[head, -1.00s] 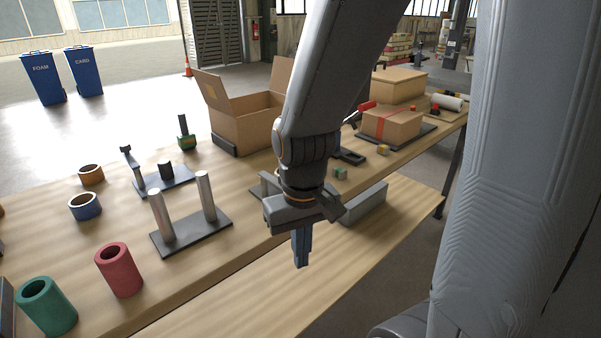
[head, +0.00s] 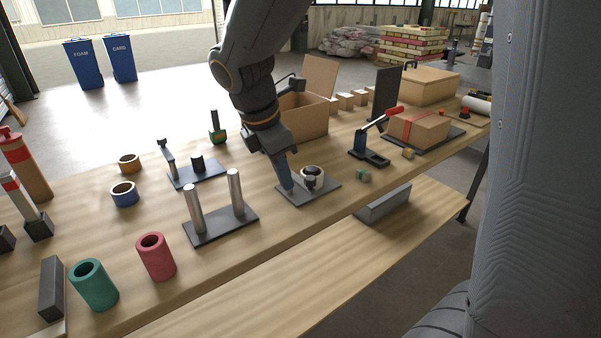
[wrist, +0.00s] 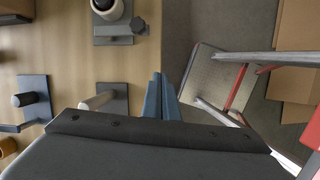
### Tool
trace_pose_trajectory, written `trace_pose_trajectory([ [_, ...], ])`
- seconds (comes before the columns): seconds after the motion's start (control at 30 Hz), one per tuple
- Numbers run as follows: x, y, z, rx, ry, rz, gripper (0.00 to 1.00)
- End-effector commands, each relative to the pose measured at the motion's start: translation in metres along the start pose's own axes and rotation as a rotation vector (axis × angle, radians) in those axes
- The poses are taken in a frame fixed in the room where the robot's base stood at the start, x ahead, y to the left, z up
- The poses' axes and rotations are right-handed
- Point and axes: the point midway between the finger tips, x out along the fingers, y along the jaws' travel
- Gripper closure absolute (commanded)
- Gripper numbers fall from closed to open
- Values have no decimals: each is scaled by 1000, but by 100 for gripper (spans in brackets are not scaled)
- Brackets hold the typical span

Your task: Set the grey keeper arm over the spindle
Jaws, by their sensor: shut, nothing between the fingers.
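A grey plate (head: 322,199) on the bench carries a white roll (head: 311,171) with a dark centre, seemingly the spindle. The roll is cut by the top edge of the wrist view (wrist: 106,12). Beside it in that view is a light grey bar with a round knob (wrist: 137,25), which may be the keeper arm. It lies beside the roll, not over it. My gripper (head: 287,190) is shut and empty. Its blue fingers point down and overlap the plate's left part in the head view. I cannot tell their height above it or whether they touch anything.
A plate with two silver posts (head: 235,193) stands left of the gripper. A plate with a black cylinder (head: 198,163) and bent arm is behind it. An open carton (head: 305,121) stands at the back. Red (head: 156,257) and green (head: 94,285) tubes stand in front left.

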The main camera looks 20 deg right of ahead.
Motion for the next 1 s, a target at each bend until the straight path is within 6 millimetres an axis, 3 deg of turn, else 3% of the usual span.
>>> trace_pose_trajectory([
  [0.03, -13, 8, -1, -97, -20, 13, 100],
  [0.2, -32, 24, -1, -306, -70, 28, 100],
  [0.6, -34, 27, 0, -342, -78, 30, 100],
  [0.77, -24, 27, 1, -341, -78, 28, 100],
  [1.0, 18, 27, 4, -341, -77, 25, 100],
])
